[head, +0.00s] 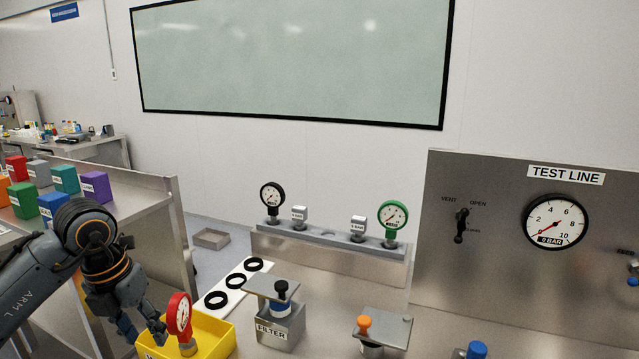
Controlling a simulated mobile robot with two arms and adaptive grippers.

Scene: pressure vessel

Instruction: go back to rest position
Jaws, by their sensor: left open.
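My left gripper (143,328) comes in from the lower left and points down, open. Its fingers are at the left edge of a yellow bin (216,333), just left of a red gauge (179,315). The red gauge stands upright in the bin on a metal fitting. I cannot tell whether a finger touches the gauge. My right gripper is not in view.
A white strip with black rings (235,284) lies behind the bin. The filter block (280,322) stands to its right. A rack (330,238) holds a black gauge (272,195) and a green gauge (393,215). The test line panel (490,260) stands at right. Coloured blocks (52,205) sit at left.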

